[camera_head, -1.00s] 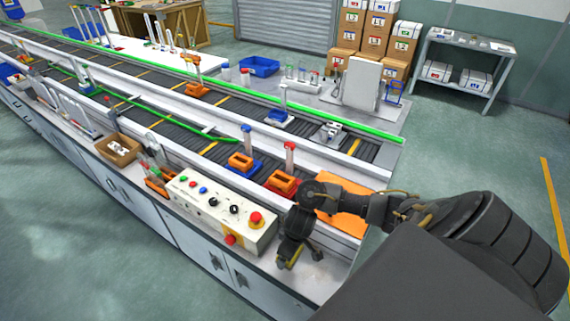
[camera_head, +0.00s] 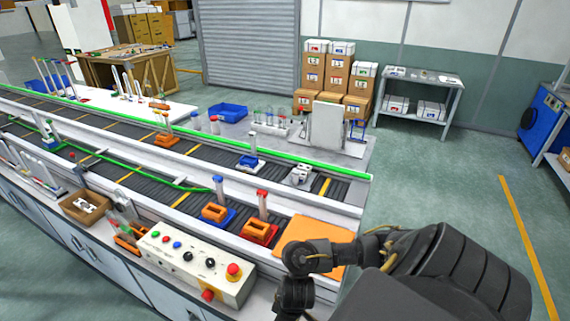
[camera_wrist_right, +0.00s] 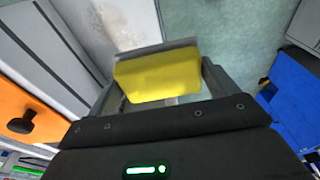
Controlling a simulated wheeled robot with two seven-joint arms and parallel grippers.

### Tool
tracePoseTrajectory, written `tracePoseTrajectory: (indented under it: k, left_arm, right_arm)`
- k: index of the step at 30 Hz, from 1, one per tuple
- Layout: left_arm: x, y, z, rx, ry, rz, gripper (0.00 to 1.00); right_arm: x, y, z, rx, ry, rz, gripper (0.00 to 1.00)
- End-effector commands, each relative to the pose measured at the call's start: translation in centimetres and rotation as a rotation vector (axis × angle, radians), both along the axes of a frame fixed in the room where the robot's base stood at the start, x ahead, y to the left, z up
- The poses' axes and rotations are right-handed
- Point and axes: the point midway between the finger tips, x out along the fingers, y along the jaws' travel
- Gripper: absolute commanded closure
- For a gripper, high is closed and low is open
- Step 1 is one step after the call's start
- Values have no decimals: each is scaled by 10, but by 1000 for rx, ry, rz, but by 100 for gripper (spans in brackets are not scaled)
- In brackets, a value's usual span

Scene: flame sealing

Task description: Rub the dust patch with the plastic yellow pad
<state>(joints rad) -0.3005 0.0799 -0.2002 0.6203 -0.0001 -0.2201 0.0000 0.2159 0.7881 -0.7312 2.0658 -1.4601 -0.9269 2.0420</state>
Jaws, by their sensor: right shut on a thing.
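The yellow pad (camera_wrist_right: 158,77) is held between the two fingers of my right gripper (camera_wrist_right: 162,82) in the right wrist view, with a grey edge along its far side. In the head view my right gripper's wrist (camera_head: 294,296) is at the bottom edge, by the near end of the bench; its fingers and the pad are cut off there. In the right wrist view a mottled grey area (camera_wrist_right: 100,28) lies beyond the pad; I cannot tell if it is the dust patch. The pad appears apart from it. My left gripper is not in view.
An orange board (camera_head: 312,238) lies on the bench end beside my right arm. The control box (camera_head: 196,262) with buttons stands to its left. Open floor (camera_head: 440,200) lies to the right.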

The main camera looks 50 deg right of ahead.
Motion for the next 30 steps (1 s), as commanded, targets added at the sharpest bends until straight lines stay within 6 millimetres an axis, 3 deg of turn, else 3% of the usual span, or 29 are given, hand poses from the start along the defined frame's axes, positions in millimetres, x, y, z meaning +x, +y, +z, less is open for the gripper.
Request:
tracePoseTrajectory:
  k: [8, 17, 25, 29, 30]
  left_arm:
    - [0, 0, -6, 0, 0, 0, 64]
    - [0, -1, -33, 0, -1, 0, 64]
    - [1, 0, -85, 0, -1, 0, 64]
    - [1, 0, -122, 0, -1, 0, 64]
    - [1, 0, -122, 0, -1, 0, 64]
  right_arm:
    - [14, 10, 2, 0, -6, 28, 32]
    - [64, 55, 20, -2, -12, 164, 32]
    - [119, 102, 64, -5, -13, 435, 32]
    - [137, 99, 99, -6, -13, 586, 32]
    - [138, 95, 111, -7, -10, 608, 32]
